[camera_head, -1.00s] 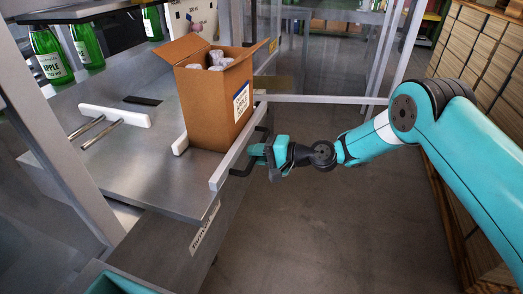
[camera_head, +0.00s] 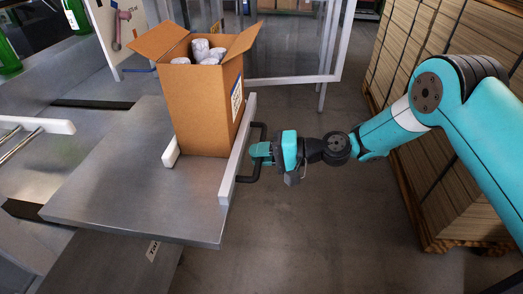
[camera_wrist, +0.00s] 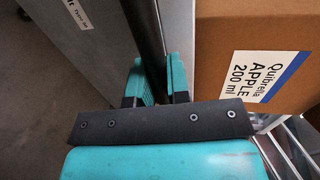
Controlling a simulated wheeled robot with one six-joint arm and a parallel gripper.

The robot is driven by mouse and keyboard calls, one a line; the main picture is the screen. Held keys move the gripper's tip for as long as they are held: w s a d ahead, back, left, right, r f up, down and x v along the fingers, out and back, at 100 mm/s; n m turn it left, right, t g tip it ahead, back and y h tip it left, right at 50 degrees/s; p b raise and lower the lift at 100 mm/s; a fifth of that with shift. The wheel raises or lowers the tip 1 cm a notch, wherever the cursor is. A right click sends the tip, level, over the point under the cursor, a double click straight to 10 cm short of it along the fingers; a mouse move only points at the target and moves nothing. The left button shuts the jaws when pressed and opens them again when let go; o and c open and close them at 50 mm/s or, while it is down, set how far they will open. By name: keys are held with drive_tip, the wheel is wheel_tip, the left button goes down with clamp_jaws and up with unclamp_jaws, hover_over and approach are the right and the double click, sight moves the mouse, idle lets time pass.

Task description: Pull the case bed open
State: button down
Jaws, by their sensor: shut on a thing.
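The case bed (camera_head: 130,200) is a flat grey metal plate with a white rail (camera_head: 237,150) along its right edge. It stands out to the right from the bench, with dark gaps showing along its left side. A black bar handle (camera_head: 247,179) is fixed to the outer face of the rail. My gripper (camera_head: 257,150) is shut on this handle, and its teal fingers (camera_wrist: 160,80) sit on both sides of the black bar (camera_wrist: 144,35) in the wrist view. An open cardboard case (camera_head: 200,110) holding several white-topped bottles stands upright on the bed, against the rail.
A small white stop (camera_head: 171,151) touches the case's left side. A white pusher on two rods (camera_head: 35,125) is at the far left. Stacked cardboard on a pallet (camera_head: 455,200) stands at the right, behind my arm. Bare floor (camera_head: 310,235) lies between.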

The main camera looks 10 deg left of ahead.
drive_tip(key=shift+d, duration=0.4)
drive_tip(key=c, duration=1.1)
unclamp_jaws()
drive_tip(key=b+v, duration=0.1)
drive_tip(key=v, duration=1.6)
drive_tip(key=shift+d, duration=0.3)
